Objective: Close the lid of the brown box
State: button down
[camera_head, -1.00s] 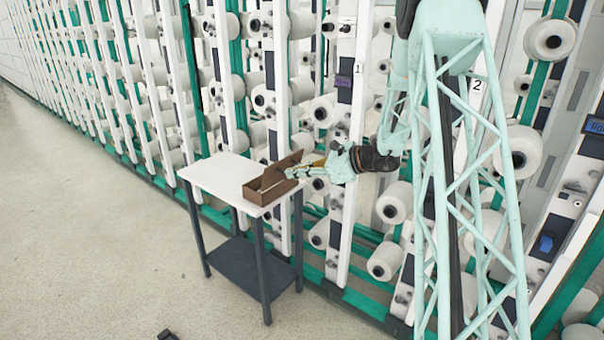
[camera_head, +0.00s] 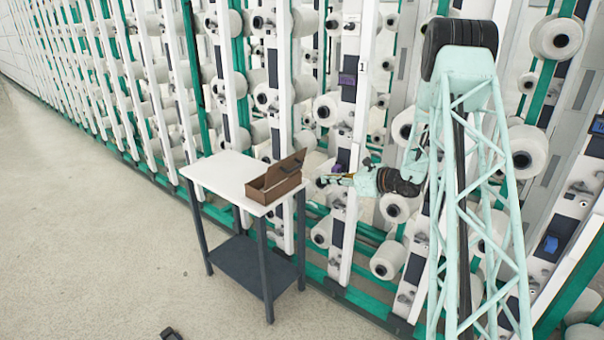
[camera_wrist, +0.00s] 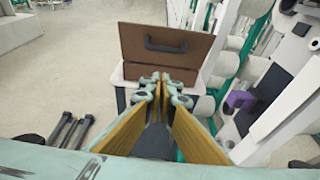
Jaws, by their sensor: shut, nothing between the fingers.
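The brown box (camera_head: 262,196) sits on the right part of a white-topped table. Its lid (camera_head: 288,168) is open, tilted up with its top corner at the right; the dark inside of the box shows partly. In the wrist view the lid (camera_wrist: 193,48) is a broad brown panel facing me, with a dark handle (camera_wrist: 165,45). My gripper (camera_head: 322,181) is to the right of the box, apart from it, pointing toward it. In the wrist view my gripper (camera_wrist: 162,82) has its fingertips close together, with nothing held, in front of the lid's lower edge.
The white table (camera_head: 222,175) has free room left of the box. The creel frame with several yarn bobbins (camera_head: 396,207) stands behind and right of the table, close to my arm. The floor (camera_head: 100,250) at the left is clear. A small dark object (camera_head: 171,334) lies at the bottom.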

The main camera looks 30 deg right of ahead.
send_near(291, 171)
jog(key=w+f, duration=0.5)
jog(key=shift+w+a+r+b, duration=0.1)
jog(key=shift+w+r+b, duration=0.35)
jog(key=shift+w+r, duration=0.3)
jog(key=shift+w+r+p, duration=0.1)
jog(key=shift+r+p, duration=0.15)
jog(key=shift+p, duration=0.15)
dwell(0.4)
